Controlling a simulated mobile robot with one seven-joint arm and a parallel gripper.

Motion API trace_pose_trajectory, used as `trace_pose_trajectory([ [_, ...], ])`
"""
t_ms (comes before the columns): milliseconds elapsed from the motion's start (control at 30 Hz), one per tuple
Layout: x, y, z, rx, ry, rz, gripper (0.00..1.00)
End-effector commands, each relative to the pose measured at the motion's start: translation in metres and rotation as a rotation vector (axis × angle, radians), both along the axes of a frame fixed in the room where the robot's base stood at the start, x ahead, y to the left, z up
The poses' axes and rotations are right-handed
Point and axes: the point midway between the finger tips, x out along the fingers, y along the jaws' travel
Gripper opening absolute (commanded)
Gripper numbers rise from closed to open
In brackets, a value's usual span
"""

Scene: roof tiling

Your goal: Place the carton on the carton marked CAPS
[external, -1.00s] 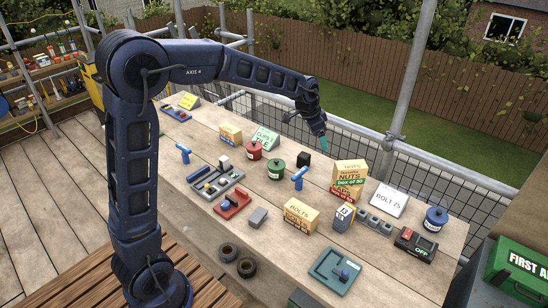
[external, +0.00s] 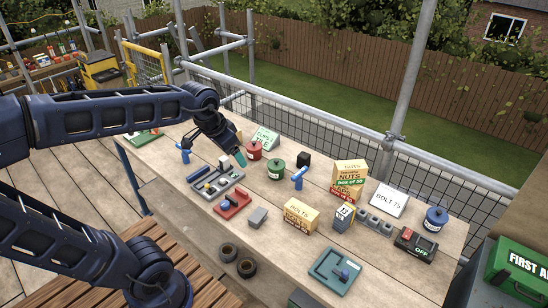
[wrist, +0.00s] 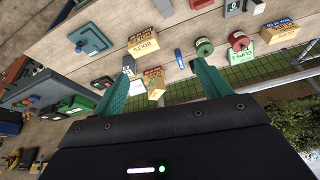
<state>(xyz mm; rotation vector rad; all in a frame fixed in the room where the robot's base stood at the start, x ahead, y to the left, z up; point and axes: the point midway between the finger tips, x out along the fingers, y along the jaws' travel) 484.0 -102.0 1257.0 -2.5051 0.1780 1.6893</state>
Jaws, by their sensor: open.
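My gripper (external: 240,159) is open and empty, its teal fingers above the table beside the red canister; its fingers also show wide apart in the wrist view (wrist: 159,66). A tan BOLTS carton (external: 300,214) with a red band stands at the front middle of the table; it also shows in the wrist view (wrist: 142,39). Behind it stands a taller carton or stack (external: 349,173) with NUTS and green and red bands; its lower lettering is too small to read surely.
A red canister (external: 254,150), green canister (external: 276,169) and blue tool (external: 299,178) stand mid-table. A grey tray (external: 216,184) and red tray (external: 233,204) lie left of the BOLTS carton. A BOLT 25 card (external: 388,201) stands to the right. Scaffold mesh borders the back.

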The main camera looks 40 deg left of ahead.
Motion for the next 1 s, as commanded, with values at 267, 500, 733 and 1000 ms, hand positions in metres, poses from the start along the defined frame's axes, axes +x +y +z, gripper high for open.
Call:
trace_pose_trajectory([
  [267,-0.077,0.017,-0.020,-0.022,-0.015,0.115,0.76],
  [500,-0.104,0.022,-0.032,-0.032,-0.016,0.159,0.76],
  [733,-0.105,0.023,-0.033,-0.032,-0.016,0.163,0.76],
  [1000,-0.105,0.023,-0.032,-0.033,-0.016,0.162,0.76],
])
